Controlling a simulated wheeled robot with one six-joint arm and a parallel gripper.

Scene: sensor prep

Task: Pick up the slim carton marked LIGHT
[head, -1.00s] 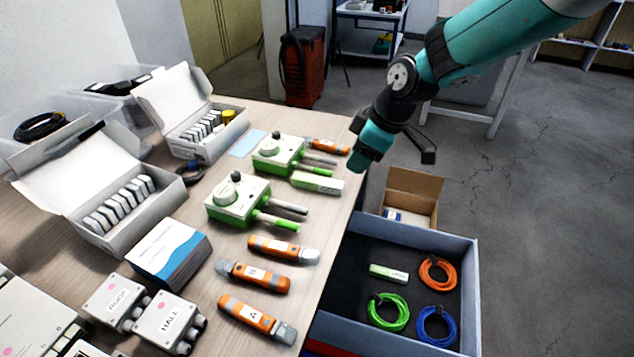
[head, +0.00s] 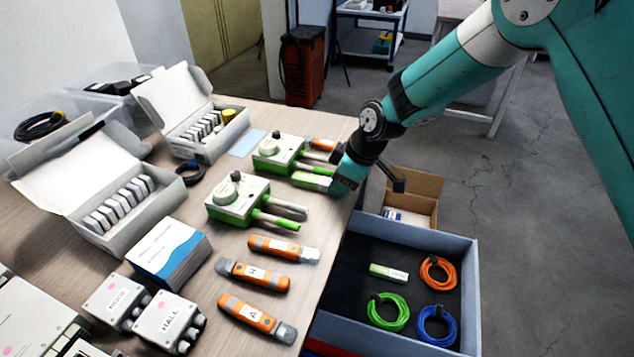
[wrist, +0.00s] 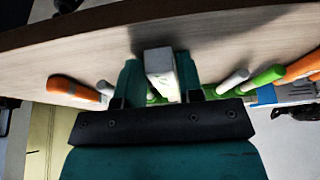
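A slim white and green carton (head: 312,181) lies on the table near its right edge; its print is too small to read. My gripper (head: 335,183) is at the carton's right end in the head view, partly hiding it. In the wrist view the carton (wrist: 160,66) shows end-on between the two fingers of my gripper (wrist: 160,75). The fingers stand apart on either side of it, and I cannot tell whether they touch it. A similar white and green carton (head: 388,272) lies in the open drawer, its print also unreadable.
Two green-and-white devices (head: 238,200) with probes stand left of the carton. An orange tool (head: 323,144) lies just behind it, and several more lie nearer. The grey drawer (head: 468,290) holds green, orange and blue cable coils. A cardboard box (head: 428,186) stands behind the drawer.

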